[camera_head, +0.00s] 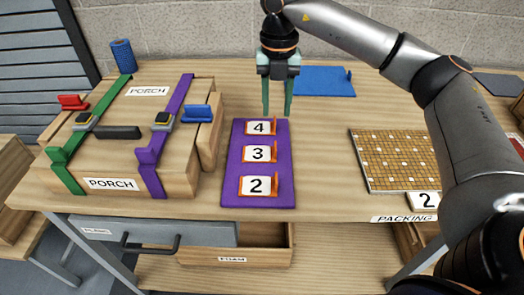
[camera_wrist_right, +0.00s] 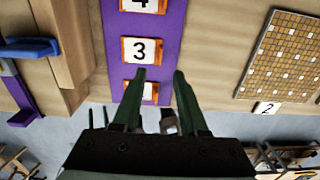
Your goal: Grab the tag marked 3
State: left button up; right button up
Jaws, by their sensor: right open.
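The tag marked 3 (camera_head: 258,154) is a white card in an orange holder, in the middle of a purple board (camera_head: 230,186) on the table. It also shows in the right wrist view (camera_wrist_right: 141,50). The tag marked 4 (camera_head: 259,128) is behind it and a tag marked 2 (camera_head: 258,186) is in front. My right gripper (camera_head: 277,112) is open and empty, pointing down above the far end of the board near the tag marked 4. In the right wrist view its fingertips (camera_wrist_right: 160,75) show below the tag marked 3. My left gripper is not in view.
A wooden box (camera_head: 115,150) with green and purple straps and PORCH labels stands left of the board. A mosaic panel (camera_head: 398,160) lies to the right with another tag marked 2 (camera_head: 424,200). A blue mat (camera_head: 322,82) lies behind. A drawer (camera_head: 230,258) stands open below.

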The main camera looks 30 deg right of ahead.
send_near(259, 150)
jog(key=s+d+f, duration=0.1)
jog(key=f, duration=0.1)
jog(key=s+d+f, duration=0.1)
jog(key=f, duration=0.1)
jog(key=d+f, duration=0.1)
jog(key=f, duration=0.1)
jog(key=shift+s+p, duration=0.4)
jog(key=shift+c, duration=0.3)
grip_shut()
